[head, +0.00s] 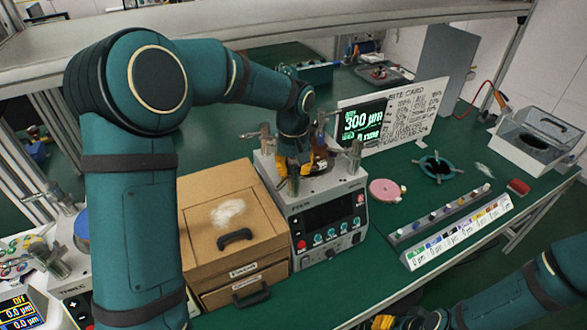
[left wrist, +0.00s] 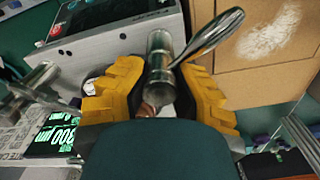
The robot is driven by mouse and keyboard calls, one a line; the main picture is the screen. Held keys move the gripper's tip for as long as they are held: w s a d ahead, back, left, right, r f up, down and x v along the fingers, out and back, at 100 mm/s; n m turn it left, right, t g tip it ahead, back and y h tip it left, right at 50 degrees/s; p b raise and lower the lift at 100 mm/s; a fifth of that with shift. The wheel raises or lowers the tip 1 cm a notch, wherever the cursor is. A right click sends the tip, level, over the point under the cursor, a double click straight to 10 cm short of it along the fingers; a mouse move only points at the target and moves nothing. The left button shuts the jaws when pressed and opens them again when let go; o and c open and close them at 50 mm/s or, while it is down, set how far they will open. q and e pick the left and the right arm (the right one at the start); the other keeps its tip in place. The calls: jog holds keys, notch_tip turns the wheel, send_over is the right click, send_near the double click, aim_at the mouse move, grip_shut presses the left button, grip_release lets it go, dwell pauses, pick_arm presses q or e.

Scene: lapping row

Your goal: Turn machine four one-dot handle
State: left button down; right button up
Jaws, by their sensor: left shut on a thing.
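The machine (head: 345,209) is a pale box with a dark screen, a red button and several blue-ringed knobs. Its small name label is hard to read. Several metal handles stand on its top, including one at the back left (head: 265,136) and one at the right (head: 355,156). My left gripper (head: 293,178), with yellow fingers, is shut on the front-left metal handle (left wrist: 160,58). In the left wrist view, the handle's shiny lever points to the upper right. I cannot see its dot mark. My right gripper (head: 395,322) is partly cut off at the bottom edge.
A cardboard drawer box (head: 205,212) stands left of the machine. A pink disc (head: 384,191), a dark-green ring fixture (head: 437,166) and a sample rail (head: 440,215) lie to the right. Another machine (head: 76,285) is partly hidden at left.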

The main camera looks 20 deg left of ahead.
aim_at(294, 163)
pick_arm(q)
jog(key=shift+s+f, duration=0.2)
jog(key=shift+f, duration=0.15)
jog(key=c, duration=0.7)
grip_release()
jog(key=shift+w, duration=0.1)
jog(key=shift+r, duration=0.15)
notch_tip(294, 163, up, 12)
jog(key=shift+w+d+f, duration=0.1)
jog(key=shift+c, duration=0.4)
